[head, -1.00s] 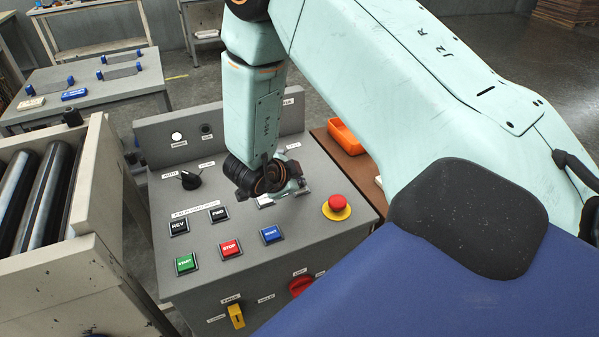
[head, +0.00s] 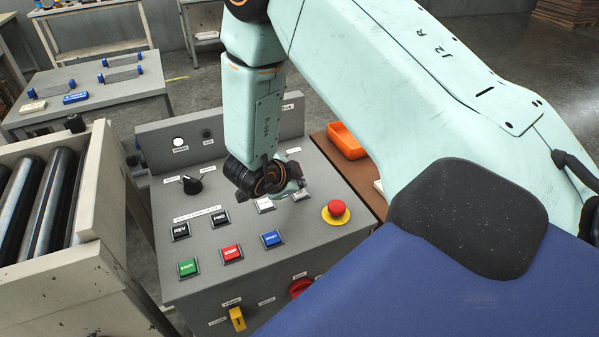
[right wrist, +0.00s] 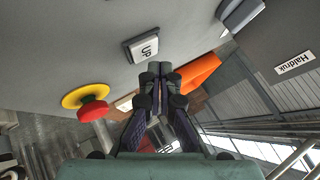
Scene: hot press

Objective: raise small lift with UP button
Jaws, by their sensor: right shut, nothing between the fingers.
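The UP button (right wrist: 145,47) is a white square key in a dark frame on the grey control panel (head: 305,235). In the right wrist view it lies just beyond my right gripper's fingertips (right wrist: 160,69), slightly left of them, with a small gap in the picture. My right gripper (head: 294,190) is shut and empty, low over the panel. In the head view two white buttons, one left (head: 265,205) and one right (head: 301,195), show partly beside it; I cannot read their labels. I cannot tell whether the fingertips touch the panel. My left gripper is out of view.
The red emergency stop (head: 336,209) on its yellow base is close to the right gripper. Black, green, red and blue keys and a black selector knob (head: 192,185) lie to the left. A roller conveyor (head: 70,280) stands left; an orange bin (head: 347,140) is behind right.

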